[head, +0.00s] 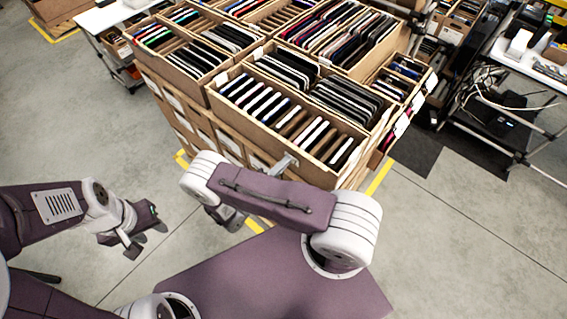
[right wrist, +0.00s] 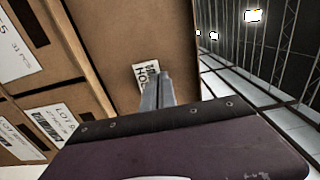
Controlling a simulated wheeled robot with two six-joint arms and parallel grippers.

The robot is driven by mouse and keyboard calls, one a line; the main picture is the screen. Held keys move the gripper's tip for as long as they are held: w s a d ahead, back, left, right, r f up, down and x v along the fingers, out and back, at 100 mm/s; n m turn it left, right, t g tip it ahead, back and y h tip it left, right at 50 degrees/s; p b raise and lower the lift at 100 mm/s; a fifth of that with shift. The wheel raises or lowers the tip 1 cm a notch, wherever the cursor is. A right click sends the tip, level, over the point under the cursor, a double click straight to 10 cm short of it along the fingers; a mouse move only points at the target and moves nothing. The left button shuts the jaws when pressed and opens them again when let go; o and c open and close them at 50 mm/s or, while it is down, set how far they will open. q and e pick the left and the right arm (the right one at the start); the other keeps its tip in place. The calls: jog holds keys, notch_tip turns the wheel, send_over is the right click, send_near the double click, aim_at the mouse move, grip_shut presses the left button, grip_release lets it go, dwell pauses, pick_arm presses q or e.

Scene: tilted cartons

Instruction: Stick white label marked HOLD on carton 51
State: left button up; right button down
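The white label marked HOLD (right wrist: 147,73) shows in the right wrist view at the tip of my right gripper (right wrist: 157,88), only its first letters readable. The fingers are together and cover its right part. Behind it is the plain brown face of a carton (right wrist: 110,35); I cannot read the number 51, nor tell whether label and carton touch. In the head view, a grey finger of the right gripper (head: 286,161) shows by the front carton's rim (head: 310,160); my arm hides the rest. My left gripper (head: 142,229) is open and empty above the floor, left of the cartons.
Other cartons carry printed lot labels (right wrist: 47,122) left of the gripper. Open cartons filled with upright flat items (head: 340,30) form a stack. A white table (head: 110,18) stands back left, a cart with cables (head: 500,100) at right. Floor is clear at left.

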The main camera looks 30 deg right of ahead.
dwell(0.3)
jog(key=c, duration=1.6)
grip_release()
jog(key=b+v, duration=0.7)
jog(key=v, duration=0.8)
